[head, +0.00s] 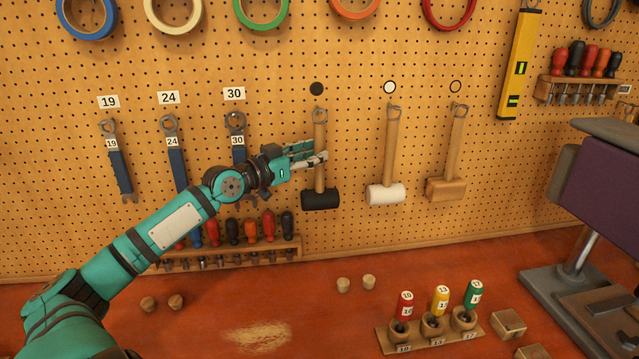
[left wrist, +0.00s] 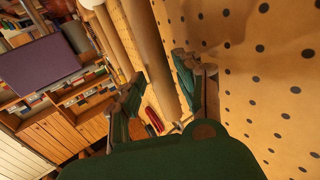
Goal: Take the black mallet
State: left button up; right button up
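The black mallet hangs head down on the pegboard under a black dot, with its black head (head: 320,199) below and its wooden handle (head: 320,126) above. My left gripper (head: 316,155) is at the middle of this handle, coming from the left. In the left wrist view the handle (left wrist: 152,50) runs between the two spread fingers (left wrist: 163,92), with a gap visible beside it. The fingers look open, not closed on it. My right gripper is in neither view.
A white mallet (head: 386,194) and a wooden mallet (head: 446,189) hang to the right. Wrenches (head: 175,163) hang to the left. A screwdriver rack (head: 225,255) is below my left arm. Numbered drivers (head: 438,301) stand in a wooden block on the red bench.

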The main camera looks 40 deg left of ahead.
pick_arm(q)
jog(key=shift+w+d+p, duration=0.15)
jog(key=shift+w+p, duration=0.25)
jog(key=shift+w, duration=0.8)
grip_shut()
jog(key=shift+r, duration=0.1)
